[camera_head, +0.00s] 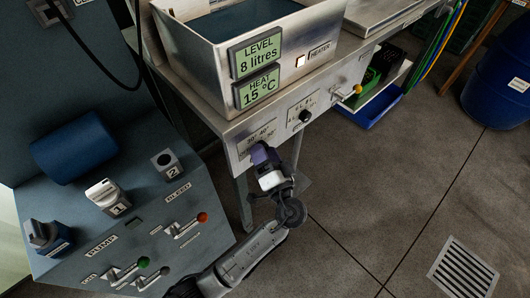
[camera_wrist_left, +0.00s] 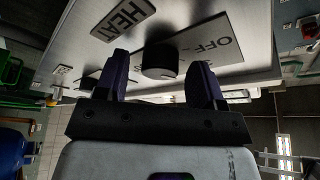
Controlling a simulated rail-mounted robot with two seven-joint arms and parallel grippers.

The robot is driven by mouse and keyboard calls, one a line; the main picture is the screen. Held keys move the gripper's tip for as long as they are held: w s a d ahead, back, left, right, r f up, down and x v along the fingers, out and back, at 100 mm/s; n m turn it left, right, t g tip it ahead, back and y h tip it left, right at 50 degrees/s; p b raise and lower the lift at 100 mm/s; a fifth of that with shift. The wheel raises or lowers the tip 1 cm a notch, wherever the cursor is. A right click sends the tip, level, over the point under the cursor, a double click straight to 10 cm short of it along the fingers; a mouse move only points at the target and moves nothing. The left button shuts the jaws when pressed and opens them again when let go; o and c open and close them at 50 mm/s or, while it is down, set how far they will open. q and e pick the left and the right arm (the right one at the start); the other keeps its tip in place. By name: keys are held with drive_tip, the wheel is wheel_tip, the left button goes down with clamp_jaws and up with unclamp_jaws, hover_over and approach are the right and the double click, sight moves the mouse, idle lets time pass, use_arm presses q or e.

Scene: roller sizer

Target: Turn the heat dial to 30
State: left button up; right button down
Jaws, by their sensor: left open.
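The heat dial, a round black knob, shows in the left wrist view (camera_wrist_left: 160,62) on a pale plate beside the HEAT label (camera_wrist_left: 123,18). My left gripper (camera_head: 259,153) is open at the front panel, and it also shows in the left wrist view (camera_wrist_left: 161,75). Its two purple fingers stand either side of the knob; I cannot tell whether they touch it. In the head view the gripper hides the knob, and part of the dial plate (camera_head: 258,136) with degree marks shows above. The heat display (camera_head: 258,88) reads 15 °C. My right gripper is not in view.
The level display (camera_head: 256,57) reads 8 litres. A grey control console (camera_head: 75,185) with levers stands at the left. A blue tray (camera_head: 374,112) is under the bench.

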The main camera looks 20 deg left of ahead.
use_arm(q)
drive_tip(key=p+v, duration=0.2)
drive_tip(key=v, duration=1.2)
drive_tip(key=shift+p, duration=0.4)
drive_tip(key=shift+w, duration=0.1)
drive_tip(key=shift+a, duration=0.1)
